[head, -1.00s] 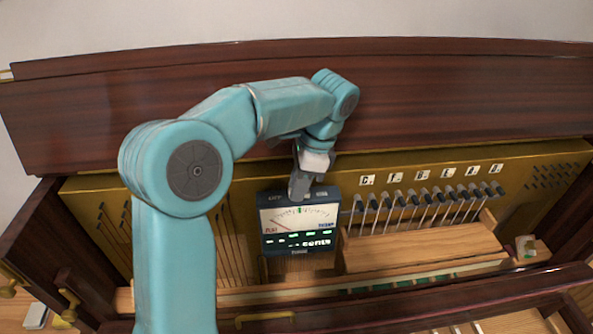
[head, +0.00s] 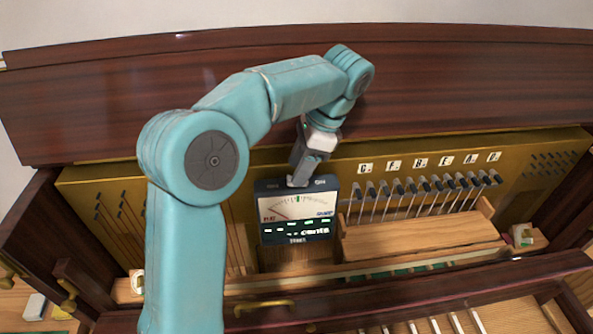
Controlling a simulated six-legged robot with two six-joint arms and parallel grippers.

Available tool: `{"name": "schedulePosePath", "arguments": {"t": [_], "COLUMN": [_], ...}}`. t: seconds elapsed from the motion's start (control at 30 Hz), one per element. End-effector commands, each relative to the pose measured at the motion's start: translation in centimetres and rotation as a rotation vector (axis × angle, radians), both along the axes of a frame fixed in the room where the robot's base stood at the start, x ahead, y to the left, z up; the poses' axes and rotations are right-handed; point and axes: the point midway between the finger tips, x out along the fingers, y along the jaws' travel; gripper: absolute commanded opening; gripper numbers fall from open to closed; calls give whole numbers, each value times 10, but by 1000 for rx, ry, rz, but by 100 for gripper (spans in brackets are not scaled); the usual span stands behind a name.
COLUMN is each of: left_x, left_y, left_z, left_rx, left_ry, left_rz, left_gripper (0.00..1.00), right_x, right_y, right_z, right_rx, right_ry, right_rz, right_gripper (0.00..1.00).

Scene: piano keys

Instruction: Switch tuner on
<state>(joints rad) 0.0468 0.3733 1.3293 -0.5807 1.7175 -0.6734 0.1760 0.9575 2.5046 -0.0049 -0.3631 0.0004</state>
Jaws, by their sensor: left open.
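The fingers look close to or touching the top; I cannot tell which. The gap between the fingers is hard to see, and the gripper holds nothing visible. My right gripper is not in view.
Right of the tuner, several dark-tipped pins (head: 425,187) stand above a wooden block (head: 420,236), below a row of letter labels (head: 421,162). A dark wooden lid (head: 440,85) rises behind. Piano keys (head: 440,324) lie at the lower right. My left arm covers the left side.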

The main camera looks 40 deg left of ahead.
Motion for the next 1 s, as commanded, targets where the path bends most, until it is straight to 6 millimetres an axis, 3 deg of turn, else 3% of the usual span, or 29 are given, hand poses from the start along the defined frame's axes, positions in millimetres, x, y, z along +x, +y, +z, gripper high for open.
{"name": "schedulePosePath", "arguments": {"t": [0.13,0.33,1.0], "left_x": [8,13,13], "left_y": [-6,-10,-11], "left_z": [27,47,51], "left_rx": [0,1,0], "left_ry": [-5,-3,-1], "left_rz": [0,1,2], "left_gripper": [49,49,49], "right_x": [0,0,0], "right_y": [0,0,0], "right_z": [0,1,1], "right_rx": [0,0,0], "right_ry": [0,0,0], "right_rz": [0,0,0], "right_gripper": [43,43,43]}}
